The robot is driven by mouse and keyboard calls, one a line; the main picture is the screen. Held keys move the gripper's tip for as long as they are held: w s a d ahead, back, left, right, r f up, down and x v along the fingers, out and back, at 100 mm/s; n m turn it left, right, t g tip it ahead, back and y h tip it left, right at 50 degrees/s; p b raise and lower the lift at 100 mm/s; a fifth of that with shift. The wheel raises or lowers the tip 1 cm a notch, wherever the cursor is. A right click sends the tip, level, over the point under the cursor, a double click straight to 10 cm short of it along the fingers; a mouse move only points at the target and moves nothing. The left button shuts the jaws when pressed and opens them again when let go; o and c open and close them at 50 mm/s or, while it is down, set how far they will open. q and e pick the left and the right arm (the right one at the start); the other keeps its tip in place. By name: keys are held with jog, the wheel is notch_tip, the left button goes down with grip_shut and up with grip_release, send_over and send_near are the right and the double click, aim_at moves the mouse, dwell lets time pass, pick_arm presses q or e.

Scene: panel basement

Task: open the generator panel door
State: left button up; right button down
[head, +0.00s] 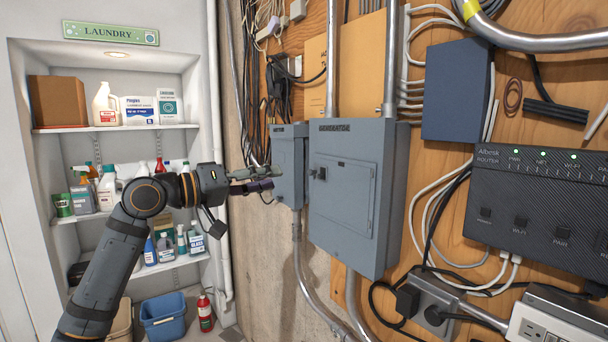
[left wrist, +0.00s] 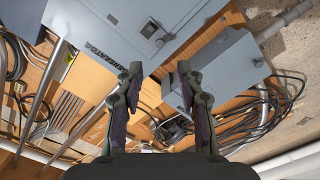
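The generator panel (head: 390,205) is a grey metal box on the wooden wall, marked GENERATOR along its top. Its door (head: 345,205) is a raised rectangle on the front and looks closed. A small dark latch (head: 319,173) sits at the door's upper left; it also shows in the left wrist view (left wrist: 150,30). My left gripper (head: 263,179) is left of the panel, in front of the smaller grey meter box (head: 288,155), apart from the latch. In the left wrist view the fingers (left wrist: 159,72) are spread with nothing between them. My right gripper is not in view.
Metal conduits (head: 332,60) run above and below the boxes. A blue-grey box (head: 457,90), a black router (head: 540,205) and outlets with loose cables (head: 430,297) are at right. Laundry shelves (head: 125,127) stand at left. The space before the panel's front looks clear.

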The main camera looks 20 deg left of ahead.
aim_at(309, 173)
pick_arm(q)
jog(key=p+x, duration=0.2)
jog(key=x, duration=0.2)
jog(key=p+x, duration=0.2)
jog(key=x, duration=0.3)
jog(key=shift+d+r+p, duration=0.15)
jog(key=shift+r+p, duration=0.05)
jog(key=shift+p, duration=0.1)
jog(key=shift+w+d+f, duration=0.15)
jog(key=shift+w+d, duration=0.1)
jog(key=shift+w, duration=0.25)
grip_shut()
